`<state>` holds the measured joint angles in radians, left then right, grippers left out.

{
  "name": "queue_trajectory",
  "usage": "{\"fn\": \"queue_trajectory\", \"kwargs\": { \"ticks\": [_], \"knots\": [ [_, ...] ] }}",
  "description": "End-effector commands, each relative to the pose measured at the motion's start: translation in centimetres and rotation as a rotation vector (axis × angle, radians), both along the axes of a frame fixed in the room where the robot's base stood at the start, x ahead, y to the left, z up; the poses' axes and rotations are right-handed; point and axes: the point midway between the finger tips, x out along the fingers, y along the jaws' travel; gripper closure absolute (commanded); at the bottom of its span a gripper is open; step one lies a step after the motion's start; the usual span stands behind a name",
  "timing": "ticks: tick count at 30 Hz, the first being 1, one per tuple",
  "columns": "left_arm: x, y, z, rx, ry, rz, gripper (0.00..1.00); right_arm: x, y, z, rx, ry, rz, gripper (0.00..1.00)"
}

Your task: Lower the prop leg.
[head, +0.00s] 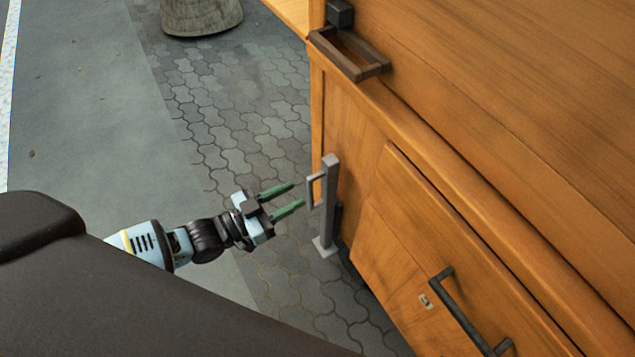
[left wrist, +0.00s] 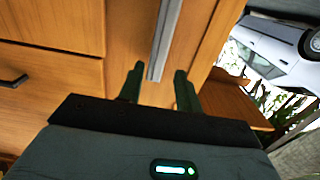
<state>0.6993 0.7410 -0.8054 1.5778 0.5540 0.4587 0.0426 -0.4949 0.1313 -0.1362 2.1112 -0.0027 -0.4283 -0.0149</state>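The prop leg (head: 329,215) is a grey metal bar with a flat foot, standing upright beside the wooden cabinet's corner. A small grey grip handle (head: 312,190) sticks out from its left side. My left gripper (head: 297,194) is open, its two green fingers pointing at the handle with their tips just short of it. In the left wrist view the leg (left wrist: 166,38) runs down from the top edge, its visible end lying between the two spread fingers (left wrist: 159,72). I cannot tell whether anything touches. My right gripper is in neither view.
The wooden cabinet (head: 480,180) fills the right side, with a dark drawer handle (head: 462,315) and a brown bracket (head: 350,55). A round stone-like pot (head: 200,15) stands at the back. The paved ground (head: 235,120) left of the leg is clear. A parked car (left wrist: 265,50) shows beyond.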

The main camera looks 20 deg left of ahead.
Motion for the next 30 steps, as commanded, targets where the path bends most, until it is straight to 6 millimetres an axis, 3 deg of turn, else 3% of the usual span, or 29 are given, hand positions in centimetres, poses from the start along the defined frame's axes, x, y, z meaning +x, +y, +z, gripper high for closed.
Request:
{"fn": "queue_trajectory", "kwargs": {
  "ticks": [15, 28, 30],
  "knots": [
    [5.2, -4.1, -0.1, 0.0, 0.0, -0.001, 0.65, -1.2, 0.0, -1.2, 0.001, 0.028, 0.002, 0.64],
    [6.0, -4.7, 0.0, 0.001, 0.001, 0.0, 0.65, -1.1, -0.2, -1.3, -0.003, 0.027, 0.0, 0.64],
    [6.0, -4.7, 0.0, 0.001, 0.001, 0.0, 0.73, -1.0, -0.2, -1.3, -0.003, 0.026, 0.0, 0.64]
  ]
}}
